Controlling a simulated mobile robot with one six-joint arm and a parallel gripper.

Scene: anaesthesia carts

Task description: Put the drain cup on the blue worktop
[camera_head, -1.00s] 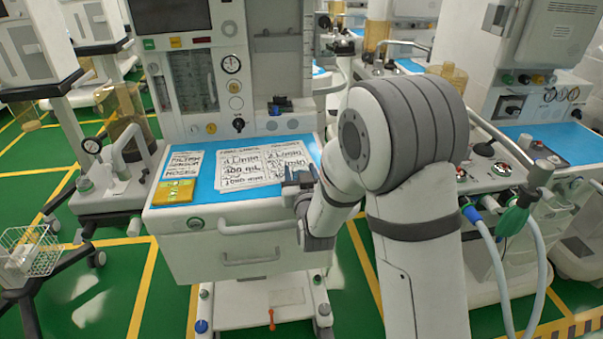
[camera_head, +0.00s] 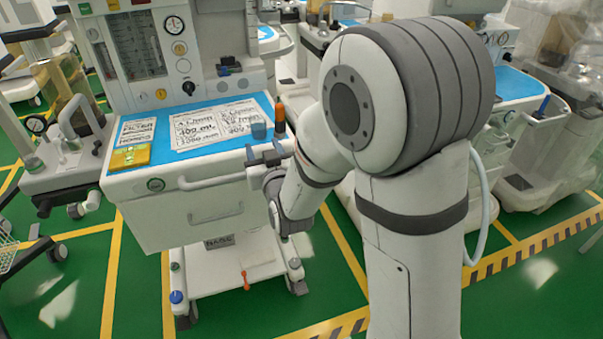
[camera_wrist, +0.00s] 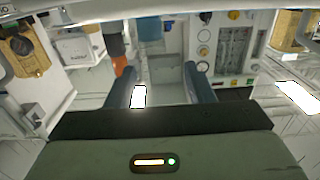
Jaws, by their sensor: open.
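A small blue-grey see-through cup (camera_head: 259,131), which looks like the drain cup, stands upright on the right part of the blue worktop (camera_head: 165,130). The wrist view, which is upside down, shows the cup (camera_wrist: 150,28) beyond the fingers. My gripper (camera_head: 264,155) is at the worktop's front right edge, just in front of the cup. In the wrist view my gripper (camera_wrist: 160,70) is open, with nothing between its fingers. The cup looks apart from both fingers.
An orange and dark upright object (camera_head: 280,120) stands right beside the cup, close to one finger. Printed sheets (camera_head: 215,128) and a yellow box (camera_head: 130,156) lie on the worktop. A drawer handle (camera_head: 212,182) juts out below.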

